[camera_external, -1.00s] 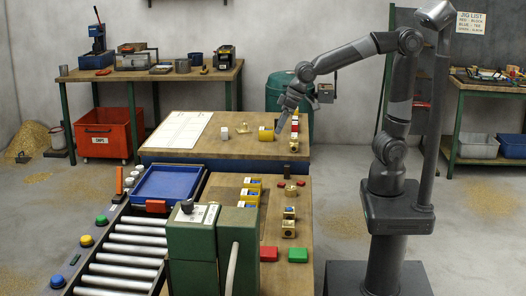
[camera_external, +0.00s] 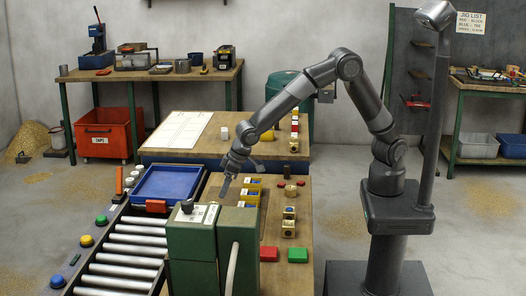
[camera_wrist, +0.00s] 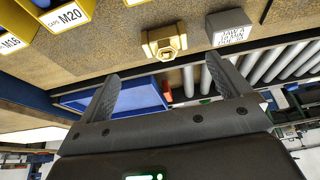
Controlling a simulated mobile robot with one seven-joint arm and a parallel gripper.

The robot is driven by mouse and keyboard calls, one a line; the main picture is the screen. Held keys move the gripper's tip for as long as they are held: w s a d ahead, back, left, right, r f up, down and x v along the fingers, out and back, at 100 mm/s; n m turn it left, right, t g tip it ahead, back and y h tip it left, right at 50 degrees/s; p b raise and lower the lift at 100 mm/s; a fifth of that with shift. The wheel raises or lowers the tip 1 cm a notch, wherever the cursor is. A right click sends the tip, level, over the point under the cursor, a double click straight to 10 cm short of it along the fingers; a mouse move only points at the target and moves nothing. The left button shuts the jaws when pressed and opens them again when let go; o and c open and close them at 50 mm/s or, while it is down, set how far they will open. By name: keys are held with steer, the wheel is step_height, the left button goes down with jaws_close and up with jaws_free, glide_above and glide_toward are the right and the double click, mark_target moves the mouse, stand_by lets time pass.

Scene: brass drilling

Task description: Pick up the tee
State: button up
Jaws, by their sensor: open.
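A brass fitting with side arms and a central opening, which looks like the tee (camera_wrist: 164,42), stands on the wooden bench in the wrist view. It lies beyond my fingertips, roughly in line with the gap between them, and nothing touches it. My gripper (camera_wrist: 160,70) is open and empty. In the external view my gripper (camera_external: 225,187) points down over the near bench, between the blue tray and the yellow bins. I cannot make out the tee in the external view; the arm or the green machine may hide it.
Yellow bins (camera_wrist: 68,16) marked M16 and M20 stand left of the fitting. A grey labelled block (camera_wrist: 229,28) stands close to its right. The blue tray (camera_external: 172,184) and roller conveyor (camera_external: 125,246) lie left of the bench. The green machine (camera_external: 195,245) stands in front.

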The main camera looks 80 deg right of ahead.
steer(key=x, duration=0.4)
steer(key=shift+f, duration=0.2)
steer(key=shift+w+a+x, duration=0.1)
steer(key=shift+w+x, duration=0.05)
steer(key=shift+x, duration=0.75)
steer(key=shift+w+a+x, duration=0.15)
steer(key=shift+x, duration=0.75)
steer(key=shift+w+a+x, duration=0.1)
steer(key=shift+x, duration=0.8)
steer(key=shift+r, duration=0.2)
steer(key=shift+c, duration=0.4)
steer(key=c, duration=1.3)
steer(key=shift+r, duration=0.1)
steer(key=shift+c, duration=0.5)
steer(key=shift+r, duration=0.1)
